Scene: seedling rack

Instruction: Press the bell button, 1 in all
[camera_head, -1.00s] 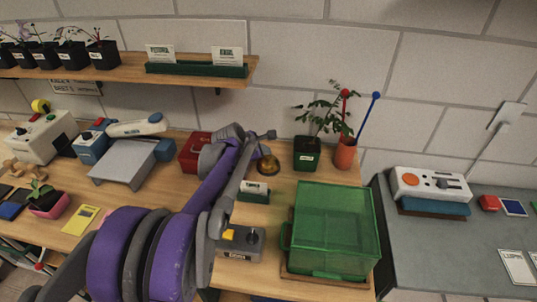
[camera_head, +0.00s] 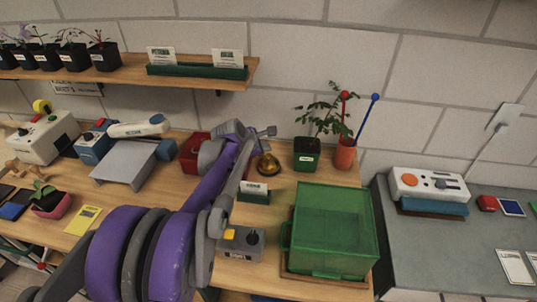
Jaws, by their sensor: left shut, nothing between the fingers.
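The bell (camera_head: 268,165) is a small brass dome on the wooden bench, left of the green plant pot. My left gripper (camera_head: 271,131) is shut and empty. In the picture its tips are just above the bell's top; I cannot tell whether they touch it. My left arm crosses the bench from the lower left. My right gripper is not in view.
A green translucent box (camera_head: 335,230) stands in front of the bell to the right. A grey control box (camera_head: 240,243) and a card holder (camera_head: 254,193) stand nearer. A potted plant (camera_head: 306,155) and an orange pot (camera_head: 345,155) stand right of the bell. A red box (camera_head: 190,155) is to the left.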

